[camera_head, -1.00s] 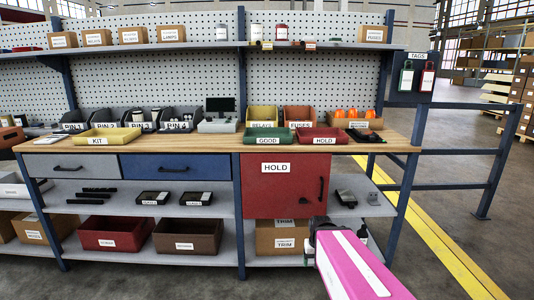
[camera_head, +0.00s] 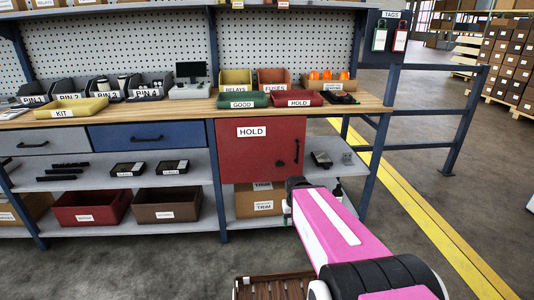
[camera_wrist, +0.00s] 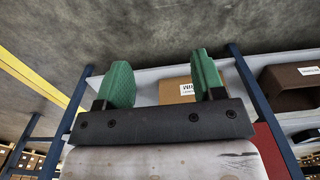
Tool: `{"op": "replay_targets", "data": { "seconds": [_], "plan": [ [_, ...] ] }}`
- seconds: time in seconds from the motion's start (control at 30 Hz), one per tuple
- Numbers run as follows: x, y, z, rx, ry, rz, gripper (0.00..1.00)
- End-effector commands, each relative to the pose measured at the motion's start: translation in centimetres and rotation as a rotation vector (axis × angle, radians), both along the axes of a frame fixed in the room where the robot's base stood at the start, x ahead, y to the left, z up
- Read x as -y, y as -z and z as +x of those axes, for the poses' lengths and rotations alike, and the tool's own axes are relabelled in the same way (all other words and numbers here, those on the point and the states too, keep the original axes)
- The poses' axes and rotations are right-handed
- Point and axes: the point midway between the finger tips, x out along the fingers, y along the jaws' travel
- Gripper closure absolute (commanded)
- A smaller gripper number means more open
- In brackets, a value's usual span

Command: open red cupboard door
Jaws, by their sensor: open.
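The red cupboard door (camera_head: 255,158) with a HOLD label is shut under the right part of the workbench. Its dark upright handle (camera_head: 297,151) is near the door's right edge, with a small dark round spot to its left. My pink arm reaches in from the lower right, and its dark end is just below the door's lower right corner. In the wrist view my gripper (camera_wrist: 160,85) is open and empty, with two green fingers wide apart. A strip of red (camera_wrist: 272,150) shows at the right there; the handle is not in that view.
A cardboard TRIM box (camera_head: 259,202) stands on the shelf below the door; it also shows between the fingers (camera_wrist: 177,91). A blue post (camera_head: 217,190) is left of the door. A blue drawer (camera_head: 150,137) is further left. Floor in front is mostly clear.

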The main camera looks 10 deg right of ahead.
Motion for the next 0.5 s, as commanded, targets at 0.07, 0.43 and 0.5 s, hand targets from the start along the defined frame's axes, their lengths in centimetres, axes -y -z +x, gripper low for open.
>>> {"op": "replay_targets", "data": {
  "seconds": [0.07, 0.43, 0.5],
  "plan": [
    [0.2, 0.1, 0.4, 0.013, 0.006, -0.006, 0.61],
    [6.5, -0.4, 10.3, 0.449, 0.143, -0.163, 0.61],
    [8.0, -1.2, 12.8, 0.574, 0.163, -0.188, 0.61]
  ]
}}
